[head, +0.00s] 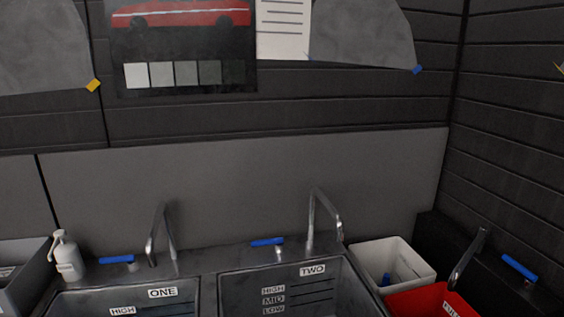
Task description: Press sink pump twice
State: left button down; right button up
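A white pump bottle (67,257) stands upright on the sink ledge at the lower left. Its pump head (57,238) points to the left, and a small label is on its front. It stands left of the basin marked ONE (75,303) and its blue-handled tap (117,259). Neither of my grippers shows in the head view.
A basin marked TWO (225,297) lies right of basin ONE, with its own blue handle (267,242). Metal spouts (153,235) and (312,220) rise behind the basins. A white bin (407,256) and a red container (425,300) are at the lower right.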

aim_at(60, 234)
jog(key=u, duration=1.35)
